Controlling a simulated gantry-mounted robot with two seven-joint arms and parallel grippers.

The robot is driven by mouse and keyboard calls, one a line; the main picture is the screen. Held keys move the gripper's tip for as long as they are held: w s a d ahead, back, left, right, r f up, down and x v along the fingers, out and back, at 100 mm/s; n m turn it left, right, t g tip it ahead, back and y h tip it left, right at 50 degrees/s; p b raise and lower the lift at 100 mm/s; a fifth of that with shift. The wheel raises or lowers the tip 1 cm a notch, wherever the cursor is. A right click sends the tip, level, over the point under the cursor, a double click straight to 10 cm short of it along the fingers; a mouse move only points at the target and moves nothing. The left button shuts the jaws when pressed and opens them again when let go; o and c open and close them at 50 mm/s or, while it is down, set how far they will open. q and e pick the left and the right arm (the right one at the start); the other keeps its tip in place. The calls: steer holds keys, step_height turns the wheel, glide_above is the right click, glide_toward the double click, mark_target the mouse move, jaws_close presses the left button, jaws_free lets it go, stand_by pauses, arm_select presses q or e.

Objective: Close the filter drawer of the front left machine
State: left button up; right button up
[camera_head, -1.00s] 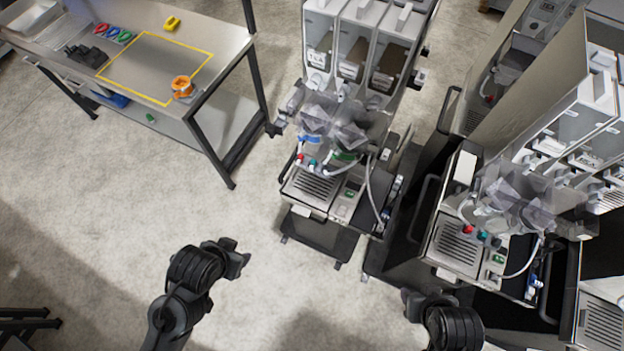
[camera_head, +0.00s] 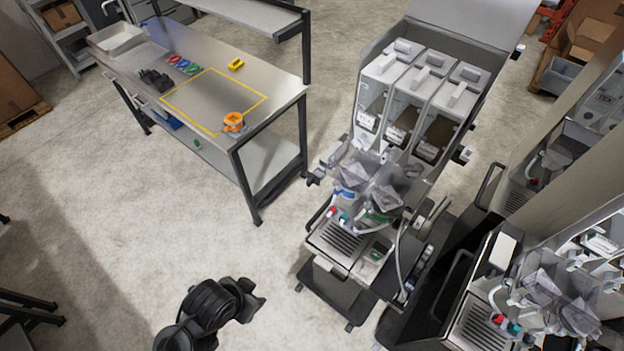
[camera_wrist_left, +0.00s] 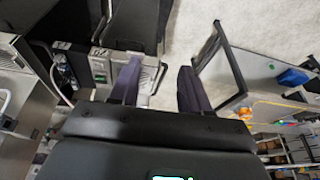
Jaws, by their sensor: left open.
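The left machine (camera_head: 340,240) stands upright on the floor in the middle of the head view. It has several clear-fronted hoppers, translucent mixing bowls and a slotted drip tray. A small pale part (camera_head: 322,264) sticks out below the tray; I cannot tell whether it is the filter drawer. My left gripper (camera_head: 252,302) is in front of the machine and to its left, apart from it. In the left wrist view its two fingers (camera_wrist_left: 158,86) are spread with nothing between them, and machine parts show beyond the left finger. My right gripper is not clearly seen.
A second machine (camera_head: 475,322) stands at the lower right, beside a dark frame (camera_head: 452,290). A steel workbench (camera_head: 185,65) with a yellow outline and an orange part (camera_head: 233,121) stands at the back left. The floor (camera_head: 200,210) between bench and machine is clear.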

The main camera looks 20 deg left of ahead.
arm_select(q)
steer(key=shift+w, duration=0.1)
steer(key=c, duration=0.5)
steer(key=w+m+t, duration=0.1)
steer(key=w+r+m+t, duration=0.1)
steer(key=w+m, duration=0.1)
steer(key=w+d+m+t, duration=0.1)
steer(key=w+m, duration=0.1)
steer(key=shift+r+t+h, duration=0.3)
steer(key=shift+r, duration=0.05)
jaws_close()
steer(key=m+t+h+b, duration=0.4)
steer(key=m+t+b, duration=0.6)
steer(key=m+b, duration=0.5)
glide_toward(307, 185)
steer(key=shift+n, duration=0.7)
steer(key=p+x, duration=0.2)
steer(key=x, duration=0.3)
steer(key=shift+w+d+r, duration=0.15)
steer(key=shift+w+d, duration=0.05)
steer(key=shift+w, duration=0.05)
steer(key=shift+w+d, duration=0.15)
steer(key=shift+w, duration=0.4)
